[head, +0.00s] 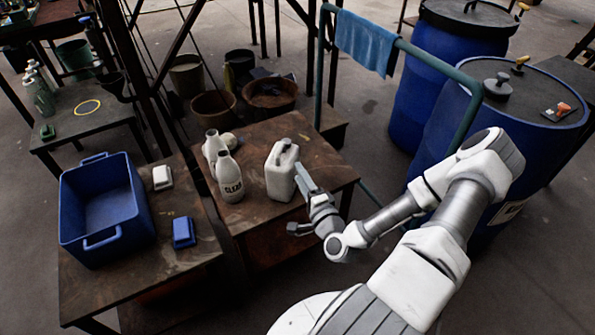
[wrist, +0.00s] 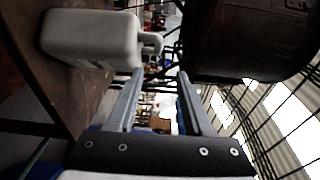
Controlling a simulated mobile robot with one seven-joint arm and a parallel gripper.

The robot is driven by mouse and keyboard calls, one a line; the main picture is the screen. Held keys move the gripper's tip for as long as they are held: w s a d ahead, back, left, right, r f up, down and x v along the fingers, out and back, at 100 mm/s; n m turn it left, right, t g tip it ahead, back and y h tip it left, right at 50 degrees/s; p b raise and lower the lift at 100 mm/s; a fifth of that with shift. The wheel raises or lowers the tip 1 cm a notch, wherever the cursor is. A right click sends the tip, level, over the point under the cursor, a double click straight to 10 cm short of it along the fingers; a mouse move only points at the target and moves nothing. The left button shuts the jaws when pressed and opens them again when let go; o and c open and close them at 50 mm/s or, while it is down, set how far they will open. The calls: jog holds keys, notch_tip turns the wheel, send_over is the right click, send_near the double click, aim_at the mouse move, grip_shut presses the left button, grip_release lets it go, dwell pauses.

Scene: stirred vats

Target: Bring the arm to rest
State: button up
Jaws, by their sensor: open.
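My arm reaches from the lower right of the head view towards the right part of the brown table (head: 325,168). My gripper (head: 303,178) is at the right side of a white jug (head: 280,174) that stands upright on this table. In the wrist view my gripper (wrist: 160,76) has its two fingers apart with nothing held between them. The jug (wrist: 92,38) shows there to the left of the fingers, its handle side near the left fingertip. I cannot tell whether they touch.
Two white bottles (head: 230,178) stand left of the jug. A blue crate (head: 118,240), a blue block (head: 183,232) and a white block (head: 162,177) are on the left table. Blue drums (head: 425,85) and a rail with a blue towel (head: 366,42) stand right. A dark brown rounded vessel (wrist: 245,40) shows in the wrist view.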

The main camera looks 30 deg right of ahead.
jog(key=w+a+n+g+y, duration=0.4)
jog(key=n+g, duration=0.4)
jog(key=n, duration=0.4)
jog(key=s+a+r+n+g+h, duration=0.2)
jog(key=s+r+n, duration=0.15)
jog(key=r, duration=0.65)
jog(key=s+a+r+n+g+h, duration=0.2)
jog(key=s+a+r+n, duration=0.15)
jog(key=r, duration=0.55)
jog(key=s+a+r+y, duration=0.1)
jog(key=s+a+r, duration=0.3)
jog(key=s, duration=0.5)
jog(key=s+a+r, duration=0.1)
jog(key=s+r, duration=0.5)
jog(key=s, duration=0.2)
notch_tip(320, 180, up, 17)
jog(key=p, duration=1.7)
